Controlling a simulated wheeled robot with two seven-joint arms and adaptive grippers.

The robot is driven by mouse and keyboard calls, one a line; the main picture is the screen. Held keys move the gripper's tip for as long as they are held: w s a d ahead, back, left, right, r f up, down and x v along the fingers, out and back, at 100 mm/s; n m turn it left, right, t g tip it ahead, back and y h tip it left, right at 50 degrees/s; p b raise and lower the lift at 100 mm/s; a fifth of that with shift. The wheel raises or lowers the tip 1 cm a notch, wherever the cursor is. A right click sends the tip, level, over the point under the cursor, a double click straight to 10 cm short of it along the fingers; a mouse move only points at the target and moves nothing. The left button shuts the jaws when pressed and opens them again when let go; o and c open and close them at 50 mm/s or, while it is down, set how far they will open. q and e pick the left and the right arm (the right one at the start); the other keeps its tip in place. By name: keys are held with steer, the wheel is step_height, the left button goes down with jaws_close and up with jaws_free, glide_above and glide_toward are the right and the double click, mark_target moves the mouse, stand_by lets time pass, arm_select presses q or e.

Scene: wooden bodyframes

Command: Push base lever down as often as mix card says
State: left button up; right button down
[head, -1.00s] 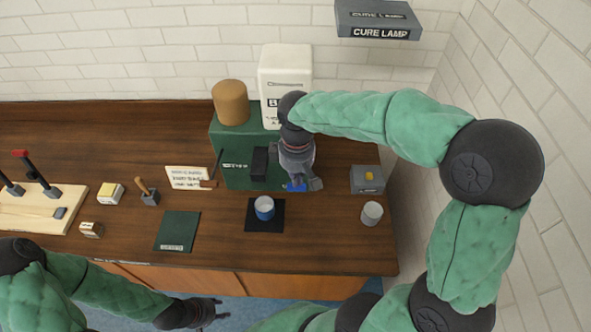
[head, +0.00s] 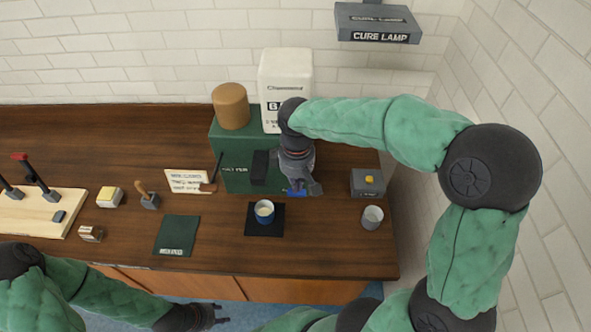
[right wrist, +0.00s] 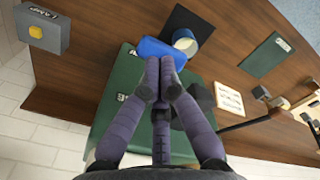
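The blue lever (head: 297,192) sticks out from the front of the green dispenser (head: 236,179). It also shows in the right wrist view (right wrist: 172,49). My right gripper (head: 304,187) is at the lever, its fingers together and pointing down at it. In the right wrist view the fingertips (right wrist: 159,88) are beside the lever's near edge; contact cannot be told. A blue cup (head: 264,212) with pale content stands on a black mat (head: 252,231) in front of the dispenser. The mix card (head: 185,181) stands left of the dispenser, its writing too small to read. My left gripper (head: 215,315) looks open and empty.
A white container (head: 284,75) and a brown cylinder (head: 230,106) stand at the dispenser. A grey box with a yellow button (head: 367,182) and a pale cup (head: 372,217) are at right. The cure lamp (head: 378,24) hangs above. A green mat (head: 177,234) is empty.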

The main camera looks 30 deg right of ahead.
steer(key=shift+r+p, duration=2.05)
steer(key=shift+r, duration=0.8)
steer(key=shift+f, duration=0.15)
steer(key=shift+f+b, duration=2.45)
steer(key=shift+f, duration=0.9)
steer(key=shift+r, duration=0.1)
steer(key=shift+r+p, duration=2.75)
steer(key=shift+r, duration=0.65)
